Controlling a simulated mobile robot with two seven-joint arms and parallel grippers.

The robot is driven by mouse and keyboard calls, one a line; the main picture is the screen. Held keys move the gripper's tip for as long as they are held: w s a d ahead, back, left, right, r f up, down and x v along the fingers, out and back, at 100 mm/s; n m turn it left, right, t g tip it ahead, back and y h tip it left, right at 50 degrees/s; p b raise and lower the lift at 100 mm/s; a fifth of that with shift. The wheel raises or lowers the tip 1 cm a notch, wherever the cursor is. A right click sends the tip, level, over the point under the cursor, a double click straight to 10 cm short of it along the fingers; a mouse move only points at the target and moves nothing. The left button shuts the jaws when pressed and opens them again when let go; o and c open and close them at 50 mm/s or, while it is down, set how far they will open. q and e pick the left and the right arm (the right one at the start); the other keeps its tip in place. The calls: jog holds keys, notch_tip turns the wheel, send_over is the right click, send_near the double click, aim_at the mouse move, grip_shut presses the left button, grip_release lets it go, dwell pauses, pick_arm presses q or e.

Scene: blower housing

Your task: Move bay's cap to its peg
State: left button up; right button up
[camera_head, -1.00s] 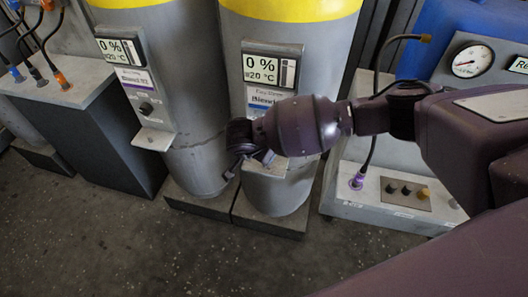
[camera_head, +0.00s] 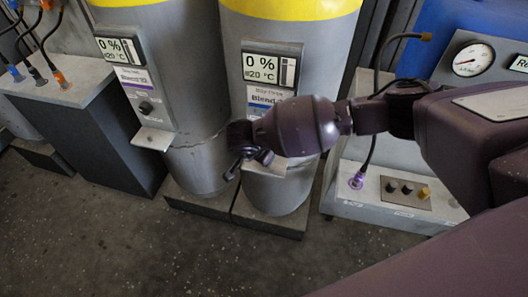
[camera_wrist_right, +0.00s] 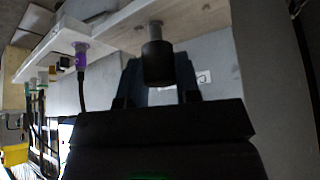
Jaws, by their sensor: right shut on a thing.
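My right gripper (camera_head: 245,168) is at the front of the small shelf (camera_head: 280,169) on the right-hand grey tank (camera_head: 285,100). In the right wrist view, a dark cylindrical cap (camera_wrist_right: 157,64) sits between the two fingers of this gripper (camera_wrist_right: 157,85), which is shut on it. The cap is in line with a short grey metal stub (camera_wrist_right: 155,31) at the pale ledge (camera_wrist_right: 130,28). I cannot tell whether cap and stub are joined. In the head view the cap cannot be made out. My left gripper is not in view.
Open floor (camera_head: 200,255) lies in front.

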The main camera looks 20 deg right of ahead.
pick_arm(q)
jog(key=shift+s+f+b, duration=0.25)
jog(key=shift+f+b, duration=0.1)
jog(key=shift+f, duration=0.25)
pick_arm(e)
jog(key=shift+f, duration=1.1)
jog(key=o, duration=1)
jog(key=shift+c, duration=0.2)
jog(key=p+v, duration=0.1)
jog(key=v, duration=0.4)
jog(key=shift+w+d, duration=0.1)
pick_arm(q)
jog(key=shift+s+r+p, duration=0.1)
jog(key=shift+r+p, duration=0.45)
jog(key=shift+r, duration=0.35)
pick_arm(e)
jog(key=v, duration=0.6)
jog(key=shift+f, duration=0.1)
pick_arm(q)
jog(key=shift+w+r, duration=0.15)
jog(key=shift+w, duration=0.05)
